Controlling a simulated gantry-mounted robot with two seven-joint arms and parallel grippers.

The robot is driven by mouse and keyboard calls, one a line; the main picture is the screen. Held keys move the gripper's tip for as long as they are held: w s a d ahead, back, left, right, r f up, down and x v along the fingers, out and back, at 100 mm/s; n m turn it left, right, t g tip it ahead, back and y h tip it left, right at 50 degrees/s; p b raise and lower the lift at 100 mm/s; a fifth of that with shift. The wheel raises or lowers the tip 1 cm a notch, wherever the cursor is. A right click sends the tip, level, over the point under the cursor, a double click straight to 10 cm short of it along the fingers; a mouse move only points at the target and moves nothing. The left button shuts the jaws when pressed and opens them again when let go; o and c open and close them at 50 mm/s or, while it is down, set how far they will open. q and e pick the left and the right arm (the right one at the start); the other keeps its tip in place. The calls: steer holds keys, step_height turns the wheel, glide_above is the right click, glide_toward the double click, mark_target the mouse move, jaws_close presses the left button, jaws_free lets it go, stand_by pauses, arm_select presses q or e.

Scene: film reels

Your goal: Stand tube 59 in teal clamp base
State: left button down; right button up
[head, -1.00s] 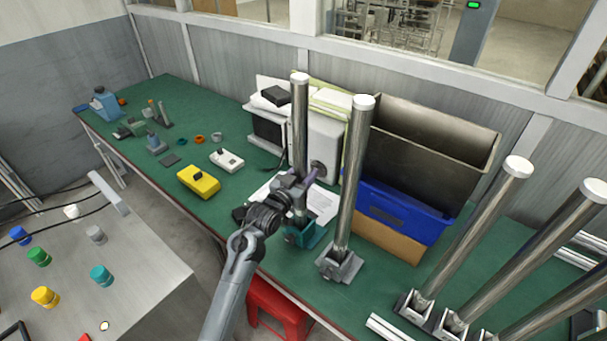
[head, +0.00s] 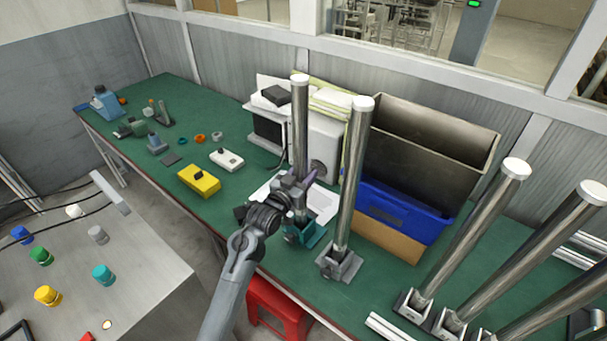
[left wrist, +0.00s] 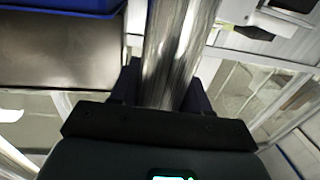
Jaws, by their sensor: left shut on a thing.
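A shiny metal tube with a white cap (head: 299,120) stands upright at the teal clamp base (head: 312,234) on the green bench. Its number cannot be read. My left gripper (head: 296,182) is shut on this tube low down, just above the teal base. In the left wrist view the tube (left wrist: 178,50) runs between the two dark fingers. The tube's lower end is hidden behind my gripper, so I cannot tell whether it is fully seated. My right gripper is not in view.
Another capped tube (head: 352,170) stands in a grey clamp base (head: 340,264) close to the right. Several more tubes lean at the far right. A blue bin (head: 405,217) is behind. A yellow box (head: 199,181) and a white box (head: 227,159) lie left.

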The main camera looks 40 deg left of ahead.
arm_select(q)
steer(key=shift+r+p, duration=0.15)
steer(key=shift+p, duration=0.2)
stand_by(0.7)
steer(key=shift+f+b, duration=0.3)
steer(key=shift+f, duration=0.3)
steer(key=c, duration=0.8)
jaws_free()
steer(key=shift+f, duration=0.15)
steer(key=shift+s+p, duration=0.55)
steer(key=s+d+p, duration=0.1)
steer(key=s+p, duration=0.5)
steer(key=s, duration=0.3)
steer(key=shift+s+d, duration=0.35)
steer(key=shift+s, duration=0.05)
